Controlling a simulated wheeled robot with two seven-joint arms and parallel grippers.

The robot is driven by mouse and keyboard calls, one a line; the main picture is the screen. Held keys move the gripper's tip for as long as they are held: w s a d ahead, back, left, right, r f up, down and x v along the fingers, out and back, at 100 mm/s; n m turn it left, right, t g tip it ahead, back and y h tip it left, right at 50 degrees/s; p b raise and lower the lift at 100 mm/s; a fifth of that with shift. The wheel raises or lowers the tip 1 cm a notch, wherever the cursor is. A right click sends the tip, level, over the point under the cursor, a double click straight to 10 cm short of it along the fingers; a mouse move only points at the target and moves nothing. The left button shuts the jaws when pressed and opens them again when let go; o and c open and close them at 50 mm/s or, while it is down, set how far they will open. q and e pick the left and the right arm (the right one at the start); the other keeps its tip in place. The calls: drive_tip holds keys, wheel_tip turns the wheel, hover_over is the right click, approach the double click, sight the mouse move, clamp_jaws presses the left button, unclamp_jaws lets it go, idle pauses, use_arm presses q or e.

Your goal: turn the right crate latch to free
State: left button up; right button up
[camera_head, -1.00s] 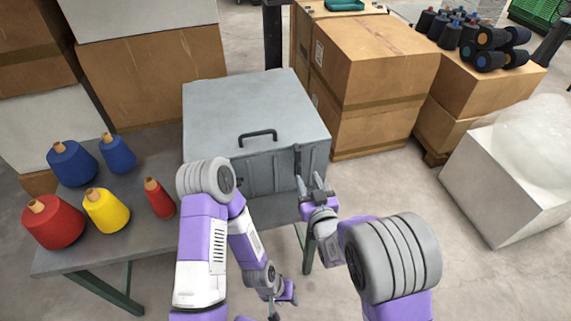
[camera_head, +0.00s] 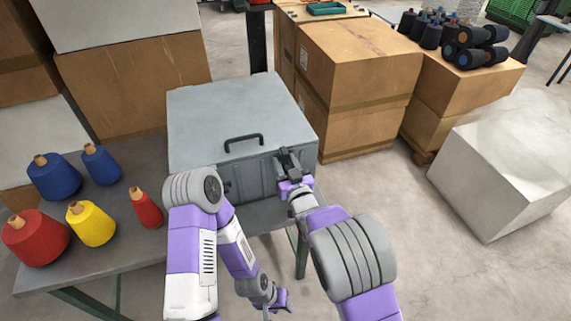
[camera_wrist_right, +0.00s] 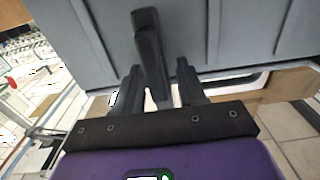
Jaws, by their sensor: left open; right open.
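The grey crate (camera_head: 240,110) stands on the table with its lid down and a black handle (camera_head: 244,143) on the lid. My right gripper (camera_head: 290,160) is at the right part of the crate's front and covers the right latch in the head view. In the right wrist view, the dark right latch (camera_wrist_right: 147,45) stands out from the crate wall (camera_wrist_right: 240,35), and its lower end lies between the two open fingers of my right gripper (camera_wrist_right: 160,84). I cannot tell whether they touch it. My left gripper (camera_head: 272,303) is open and low in front of the table, away from the crate.
Red, blue and yellow thread cones, such as the yellow cone (camera_head: 91,224), stand on the table (camera_head: 125,262) left of the crate. Cardboard boxes (camera_head: 360,60) stand behind and to the right. A white box (camera_head: 500,185) is at the far right. Floor between is clear.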

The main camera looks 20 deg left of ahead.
clamp_jaws()
idle(0.3)
drive_tip(key=shift+w+d+m+b, duration=0.25)
drive_tip(key=shift+m+b, duration=0.4)
drive_tip(key=shift+m, duration=0.25)
drive_tip(key=m, duration=0.5)
drive_tip(key=d+f+m, duration=0.1)
drive_tip(key=m, duration=0.4)
drive_tip(key=w+f+m, duration=0.1)
drive_tip(key=m, duration=0.5)
drive_tip(key=shift+d+f+b, duration=0.25)
drive_tip(key=shift+d+b, duration=0.1)
